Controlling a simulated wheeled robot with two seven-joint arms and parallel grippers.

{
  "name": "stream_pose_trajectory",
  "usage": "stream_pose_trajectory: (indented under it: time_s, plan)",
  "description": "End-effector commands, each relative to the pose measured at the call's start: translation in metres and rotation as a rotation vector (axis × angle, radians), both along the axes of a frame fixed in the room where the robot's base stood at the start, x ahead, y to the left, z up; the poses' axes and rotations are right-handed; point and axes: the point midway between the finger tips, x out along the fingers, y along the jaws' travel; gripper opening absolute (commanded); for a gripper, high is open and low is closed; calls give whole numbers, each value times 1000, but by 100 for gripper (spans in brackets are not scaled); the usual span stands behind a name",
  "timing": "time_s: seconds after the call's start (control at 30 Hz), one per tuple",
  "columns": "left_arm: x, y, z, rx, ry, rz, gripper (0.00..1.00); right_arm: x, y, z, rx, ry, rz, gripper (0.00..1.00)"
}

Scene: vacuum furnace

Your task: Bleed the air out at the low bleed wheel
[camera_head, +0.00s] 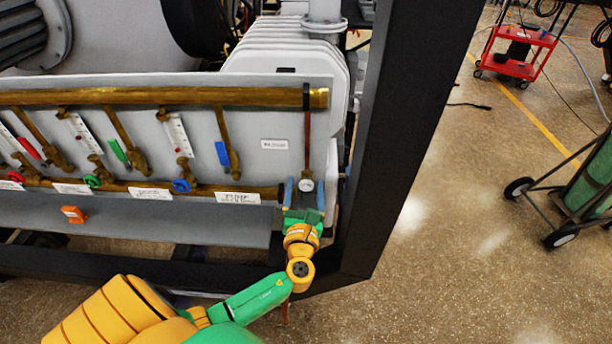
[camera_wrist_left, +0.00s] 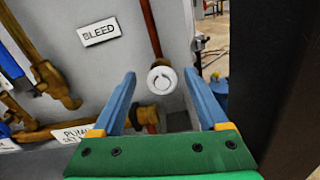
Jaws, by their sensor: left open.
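The low bleed wheel (camera_head: 306,185) is a small white round knob at the lower end of a thin reddish pipe at the panel's right end. My left gripper (camera_head: 305,188) is open in front of the wheel. In the left wrist view its blue fingers (camera_wrist_left: 170,98) stand to either side of the wheel, with a gap on each side. I cannot tell how far the fingertips are from it in depth. My right gripper is not in view.
The grey panel carries brass pipes (camera_head: 160,97) and several coloured valves, including a blue one (camera_head: 181,186). A thick dark frame post (camera_head: 405,110) stands close on the right. An orange block (camera_head: 73,214) sits on the lower ledge.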

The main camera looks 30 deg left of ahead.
Motion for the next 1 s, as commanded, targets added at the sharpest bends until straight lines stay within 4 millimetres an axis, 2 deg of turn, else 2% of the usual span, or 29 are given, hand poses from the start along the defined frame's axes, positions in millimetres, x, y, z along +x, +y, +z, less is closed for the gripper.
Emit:
stream_pose_trajectory:
  time_s: [0.1,0.2,0.47,0.5,0.53,0.77,0.8,1.0]
  plan:
    - [20,13,0,0,0,1,77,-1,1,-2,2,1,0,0]
    - [31,19,-1,-3,1,0,77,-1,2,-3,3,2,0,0]
    - [36,22,-2,-7,2,-1,77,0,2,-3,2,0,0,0]
    - [36,22,-2,-7,2,-1,74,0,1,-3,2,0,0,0]
    - [36,22,-2,-8,3,-1,66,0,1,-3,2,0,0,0]
    - [36,22,-2,-7,3,-1,4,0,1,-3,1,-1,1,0]
    - [36,22,-2,-7,3,-1,0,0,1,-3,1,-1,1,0]
    - [35,22,-2,-19,-4,-1,0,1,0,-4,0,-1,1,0]
